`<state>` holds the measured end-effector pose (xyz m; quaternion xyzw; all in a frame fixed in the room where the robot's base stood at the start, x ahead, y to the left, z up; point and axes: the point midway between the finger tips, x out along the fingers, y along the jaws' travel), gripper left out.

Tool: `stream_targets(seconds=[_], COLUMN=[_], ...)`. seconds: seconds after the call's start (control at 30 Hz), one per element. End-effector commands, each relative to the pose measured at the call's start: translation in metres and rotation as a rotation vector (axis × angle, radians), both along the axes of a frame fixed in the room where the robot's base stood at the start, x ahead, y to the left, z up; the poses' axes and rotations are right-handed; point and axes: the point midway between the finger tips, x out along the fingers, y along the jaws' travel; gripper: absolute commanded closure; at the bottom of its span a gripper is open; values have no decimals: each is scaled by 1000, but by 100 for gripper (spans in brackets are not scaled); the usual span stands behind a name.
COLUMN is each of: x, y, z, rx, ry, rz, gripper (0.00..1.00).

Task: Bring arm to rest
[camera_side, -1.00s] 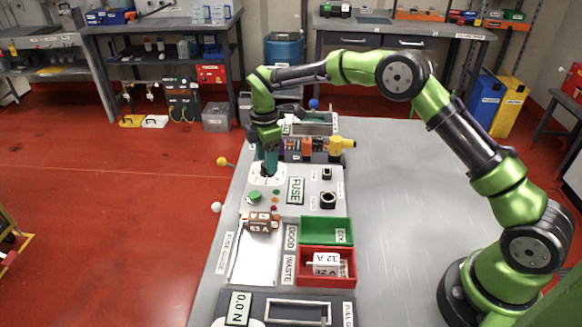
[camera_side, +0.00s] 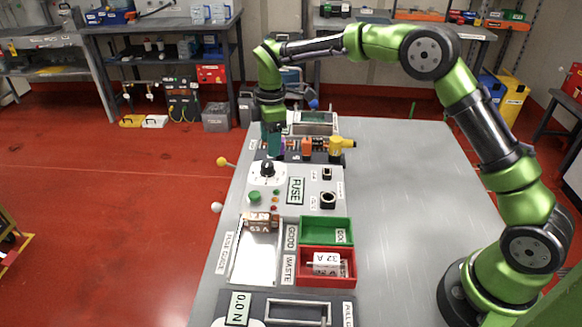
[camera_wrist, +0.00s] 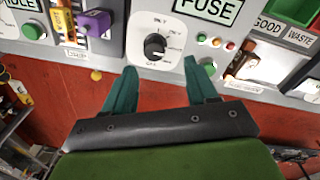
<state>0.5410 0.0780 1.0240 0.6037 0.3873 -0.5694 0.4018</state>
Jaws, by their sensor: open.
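My gripper (camera_side: 272,143) is above the fuse panel, with its teal fingers pointing down. In the wrist view my gripper (camera_wrist: 160,82) has its two fingers spread apart with nothing between them. The black rotary knob (camera_side: 267,168) stands on the white plate of the panel. In the wrist view the knob (camera_wrist: 155,46) lies just beyond the fingertips and apart from them.
The green bin (camera_side: 327,221) is empty. The red waste bin (camera_side: 350,282) holds a white labelled block (camera_side: 326,264). A yellow tool (camera_side: 341,145) and several coloured parts stand behind the panel. The table's right side (camera_side: 400,200) is clear.

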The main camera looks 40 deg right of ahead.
Motion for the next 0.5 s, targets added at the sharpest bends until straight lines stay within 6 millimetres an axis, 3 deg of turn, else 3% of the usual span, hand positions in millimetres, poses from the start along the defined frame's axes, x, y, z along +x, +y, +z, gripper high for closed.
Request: stream_targets(seconds=[0.03, 0.2, 0.4, 0.5], x=[-10, -57, -124, -160], y=[-2, -10, -22, -28], z=[24, 84, 133, 147], rx=[7, 57, 156, 223], ry=[-30, -118, -212, -250], rz=[-55, -301, -609, -769], gripper=[43, 43, 43, 43])
